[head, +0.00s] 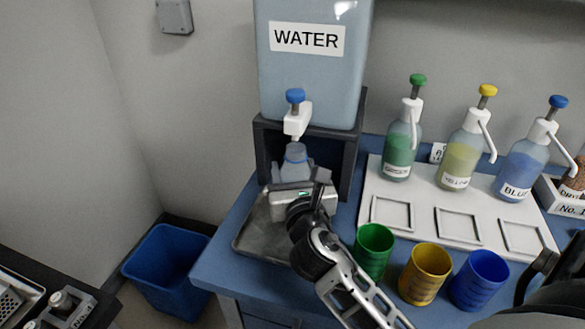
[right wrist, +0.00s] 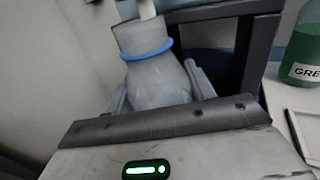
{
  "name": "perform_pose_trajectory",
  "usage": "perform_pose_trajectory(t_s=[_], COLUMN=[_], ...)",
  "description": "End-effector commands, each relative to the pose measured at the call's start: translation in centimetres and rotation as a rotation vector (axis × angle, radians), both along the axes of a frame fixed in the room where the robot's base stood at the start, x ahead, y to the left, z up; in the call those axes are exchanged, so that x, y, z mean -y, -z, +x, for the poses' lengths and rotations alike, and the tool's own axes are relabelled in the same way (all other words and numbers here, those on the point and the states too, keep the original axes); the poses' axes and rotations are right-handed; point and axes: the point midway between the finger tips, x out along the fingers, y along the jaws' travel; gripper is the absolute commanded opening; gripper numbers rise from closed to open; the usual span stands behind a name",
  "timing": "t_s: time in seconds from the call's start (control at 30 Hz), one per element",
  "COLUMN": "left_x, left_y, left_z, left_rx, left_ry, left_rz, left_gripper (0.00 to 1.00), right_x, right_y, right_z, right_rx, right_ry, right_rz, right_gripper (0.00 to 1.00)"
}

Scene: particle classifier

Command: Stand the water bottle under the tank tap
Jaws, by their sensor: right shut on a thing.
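The water bottle (head: 295,163) is clear grey-blue and stands nearly upright below the white tap (head: 297,122) of the WATER tank (head: 312,88). My right gripper (head: 296,181) is shut on the bottle's body from the front. In the right wrist view the bottle (right wrist: 160,78) shows a blue ring around its neck, and the fingers flank its body. The tap spout (right wrist: 147,8) appears just at the bottle's mouth; I cannot tell whether they touch. The bottle's base is hidden behind the gripper. My left gripper is out of view.
A dark stand (head: 349,170) frames the bottle's place, with a grey metal tray (head: 254,240) in front. Green (head: 374,246), yellow (head: 425,272) and blue (head: 478,278) cups stand to the right, before a white board with pump bottles. A blue bin (head: 165,272) is on the floor.

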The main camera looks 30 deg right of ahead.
Motion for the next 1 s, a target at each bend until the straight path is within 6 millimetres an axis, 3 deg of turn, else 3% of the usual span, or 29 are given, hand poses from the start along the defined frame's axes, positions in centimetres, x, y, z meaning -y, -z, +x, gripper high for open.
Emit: perform_pose_trajectory(t_s=[0.13,0.2,0.63,0.67,0.73,1.0], left_x=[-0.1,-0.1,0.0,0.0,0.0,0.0], left_y=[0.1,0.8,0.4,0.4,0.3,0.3], left_z=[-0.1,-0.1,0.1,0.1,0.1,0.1], left_rx=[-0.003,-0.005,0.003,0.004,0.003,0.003], left_ry=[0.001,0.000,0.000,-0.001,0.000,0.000], left_rz=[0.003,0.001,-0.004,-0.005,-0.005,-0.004], left_gripper=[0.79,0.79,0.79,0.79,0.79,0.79], right_x=[1.1,0.9,0.9,0.9,0.9,0.9], right_y=[-0.2,1.1,1.6,1.6,1.5,1.4], right_z=[2.3,2.1,2.1,2.1,2.1,2.1], right_rx=[0.002,-0.003,-0.001,-0.001,-0.001,-0.001], right_ry=[0.002,0.000,-0.001,-0.001,-0.001,-0.001], right_rz=[-0.002,0.001,-0.001,-0.001,-0.001,-0.001], right_gripper=[0.27,0.27,0.27,0.59,0.76,0.76])
